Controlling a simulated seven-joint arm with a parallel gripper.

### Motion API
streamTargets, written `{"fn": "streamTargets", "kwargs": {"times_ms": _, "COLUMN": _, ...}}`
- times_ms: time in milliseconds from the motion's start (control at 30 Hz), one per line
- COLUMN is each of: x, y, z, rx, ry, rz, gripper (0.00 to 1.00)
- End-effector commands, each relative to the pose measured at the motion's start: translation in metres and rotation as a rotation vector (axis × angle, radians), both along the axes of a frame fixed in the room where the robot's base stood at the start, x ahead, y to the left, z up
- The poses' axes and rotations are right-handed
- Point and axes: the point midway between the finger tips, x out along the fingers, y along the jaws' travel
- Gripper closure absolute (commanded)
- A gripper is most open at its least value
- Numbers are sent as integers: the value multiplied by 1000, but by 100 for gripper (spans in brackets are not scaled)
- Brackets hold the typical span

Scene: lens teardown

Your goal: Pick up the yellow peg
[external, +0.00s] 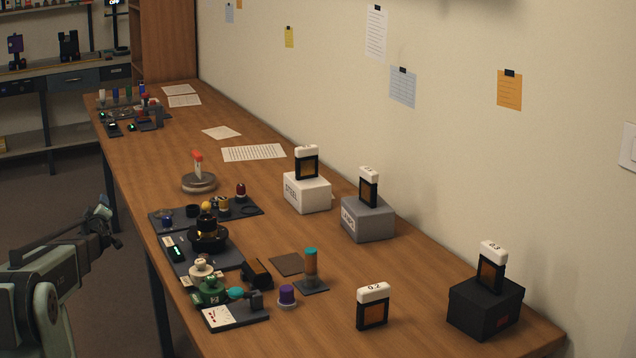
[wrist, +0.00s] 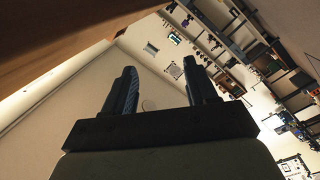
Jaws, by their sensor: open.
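A small yellow knob-like piece (external: 206,206), probably the yellow peg, stands on a dark tray (external: 246,211) on the wooden table in the external view. Its lower part is hard to make out. A dark blue peg (external: 167,220), a black ring-like piece (external: 193,211), a tan and black piece (external: 224,205) and a dark red peg (external: 241,190) share that tray. My gripper (external: 113,235) is left of the table edge, well apart from the tray. In the wrist view my gripper (wrist: 161,82) is open, with nothing between its fingers; the yellow piece is not seen there.
A grey round base with a red-topped lever (external: 198,173) stands behind the tray. A black lens-like assembly (external: 208,234) stands in front. White (external: 307,195), grey (external: 368,222) and black (external: 486,309) boxes line the wall side. The table's left edge (external: 150,245) lies between my gripper and the tray.

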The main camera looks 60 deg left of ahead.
Motion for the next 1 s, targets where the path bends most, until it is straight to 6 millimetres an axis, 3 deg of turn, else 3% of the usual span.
{"fn": "streamTargets", "kwargs": {"times_ms": 33, "x": -16, "y": 16, "z": 25, "rx": 49, "ry": -36, "rz": 38, "gripper": 43}}
{"fn": "streamTargets", "kwargs": {"times_ms": 200, "x": -38, "y": 35, "z": 87, "rx": 140, "ry": -114, "rz": 99, "gripper": 43}}
{"fn": "streamTargets", "kwargs": {"times_ms": 333, "x": -31, "y": 40, "z": 121, "rx": 159, "ry": -140, "rz": 96, "gripper": 43}}
{"fn": "streamTargets", "kwargs": {"times_ms": 433, "x": -12, "y": 40, "z": 143, "rx": 148, "ry": -140, "rz": 63, "gripper": 43}}
{"fn": "streamTargets", "kwargs": {"times_ms": 567, "x": 29, "y": 33, "z": 165, "rx": 100, "ry": -104, "rz": -21, "gripper": 43}}
{"fn": "streamTargets", "kwargs": {"times_ms": 767, "x": 115, "y": 2, "z": 182, "rx": -25, "ry": 27, "rz": -211, "gripper": 43}}
{"fn": "streamTargets", "kwargs": {"times_ms": 1000, "x": 217, "y": -71, "z": 191, "rx": -217, "ry": 279, "rz": -465, "gripper": 43}}
